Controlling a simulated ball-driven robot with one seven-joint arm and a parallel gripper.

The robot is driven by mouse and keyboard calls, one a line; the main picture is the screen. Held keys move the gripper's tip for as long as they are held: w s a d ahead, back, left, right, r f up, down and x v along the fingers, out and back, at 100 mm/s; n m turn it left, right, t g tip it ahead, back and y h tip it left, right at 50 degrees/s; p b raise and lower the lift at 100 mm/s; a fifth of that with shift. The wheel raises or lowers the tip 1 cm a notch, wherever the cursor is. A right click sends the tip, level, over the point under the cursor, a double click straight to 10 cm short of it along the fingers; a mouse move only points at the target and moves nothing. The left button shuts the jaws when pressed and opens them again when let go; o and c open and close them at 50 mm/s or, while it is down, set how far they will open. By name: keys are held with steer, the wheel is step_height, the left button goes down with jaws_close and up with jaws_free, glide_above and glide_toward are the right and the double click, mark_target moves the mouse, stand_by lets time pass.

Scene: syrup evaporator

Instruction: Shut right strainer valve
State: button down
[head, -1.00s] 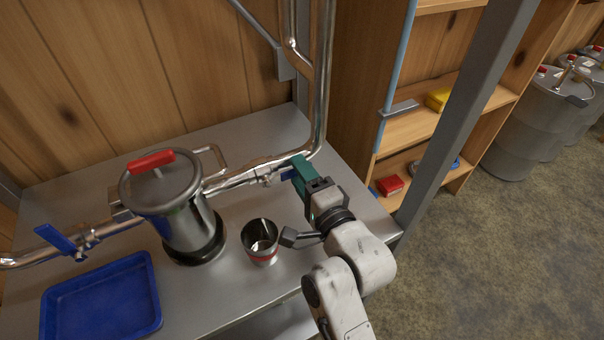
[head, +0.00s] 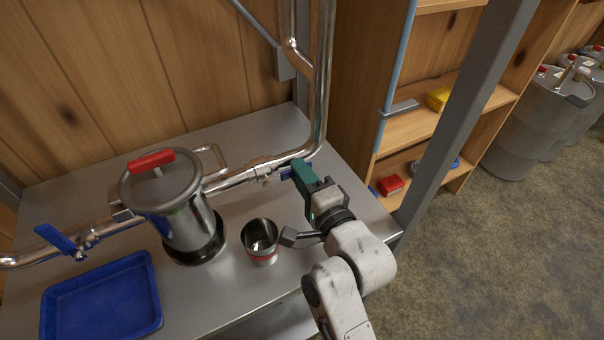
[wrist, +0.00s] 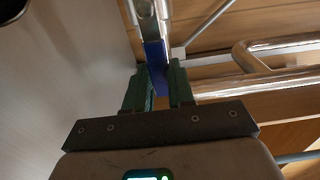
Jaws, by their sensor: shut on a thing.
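The strainer (head: 180,205) is a steel pot with a red-handled lid, standing on the steel table with pipe on both sides. The right valve (head: 266,177) sits on the pipe to its right.
A metal cup (head: 262,243) stands in front of the pipe, close to my wrist. A blue tray (head: 103,300) lies at the front left. A grey post (head: 460,120) and wooden shelves (head: 440,130) stand to the right.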

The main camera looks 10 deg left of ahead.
steer(key=shift+s+a+r+n+p, duration=0.3)
steer(key=shift+s+a+r+n, duration=0.5)
steer(key=shift+n, duration=2.2)
steer(key=shift+s+a+r+n+p, duration=0.35)
steer(key=shift+a+r+n, duration=0.8)
steer(key=shift+n, duration=1.85)
steer(key=shift+s+a+r+n+p, duration=0.25)
steer(key=shift+s+a+r+n, duration=0.7)
steer(key=shift+n, duration=2.05)
steer(key=shift+w+d+r, duration=0.2)
steer(key=shift+w, duration=0.05)
steer(key=c, duration=1)
jaws_free()
steer(key=shift+r, duration=0.1)
steer(key=shift+o, duration=0.2)
steer(key=b+v, duration=0.1)
steer(key=v, duration=0.9)
steer(key=shift+s+d, duration=0.25)
steer(key=shift+s, duration=0.05)
